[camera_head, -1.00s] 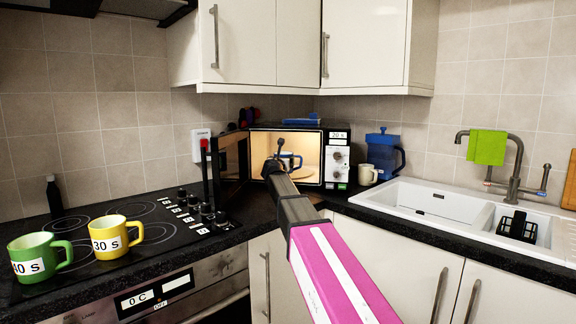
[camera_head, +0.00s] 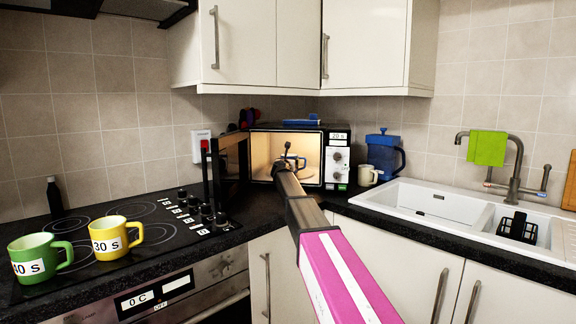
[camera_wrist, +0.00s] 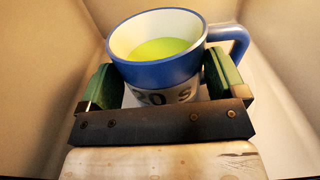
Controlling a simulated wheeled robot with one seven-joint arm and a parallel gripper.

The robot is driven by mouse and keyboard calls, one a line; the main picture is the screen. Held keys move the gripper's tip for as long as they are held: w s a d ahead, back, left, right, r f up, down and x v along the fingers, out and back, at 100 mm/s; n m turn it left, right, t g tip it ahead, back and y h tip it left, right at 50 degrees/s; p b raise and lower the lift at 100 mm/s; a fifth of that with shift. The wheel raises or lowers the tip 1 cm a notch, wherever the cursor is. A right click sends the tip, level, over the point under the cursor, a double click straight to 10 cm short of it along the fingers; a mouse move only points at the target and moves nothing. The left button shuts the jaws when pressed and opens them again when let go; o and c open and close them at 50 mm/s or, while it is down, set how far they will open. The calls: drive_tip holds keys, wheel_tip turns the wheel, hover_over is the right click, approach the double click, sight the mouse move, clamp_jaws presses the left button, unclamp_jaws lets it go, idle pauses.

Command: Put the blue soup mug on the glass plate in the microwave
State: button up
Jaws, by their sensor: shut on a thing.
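The blue soup mug (camera_wrist: 155,62) has a white label band and yellow-green soup inside; it stands upright in the wrist view. My gripper (camera_wrist: 163,85) is shut on it, with one green-padded finger on each side of the mug and the handle at the right. In the head view the mug (camera_head: 293,163) shows small inside the lit microwave (camera_head: 339,136), partly hidden behind my arm. The microwave door stands open to the left. The glass plate is not clearly visible, and I cannot tell whether the mug touches it.
A green mug (camera_head: 36,258) and a yellow mug (camera_head: 112,238) stand on the hob at the left. A cream mug (camera_head: 368,175) and a blue jug (camera_head: 385,156) stand right of the microwave. The sink (camera_head: 440,208) is further right. Microwave walls surround my gripper closely.

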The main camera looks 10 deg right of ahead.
drive_tip(key=shift+f, duration=0.25)
drive_tip(key=o, duration=1)
drive_tip(key=shift+f, duration=0.1)
drive_tip(key=v, duration=1.2)
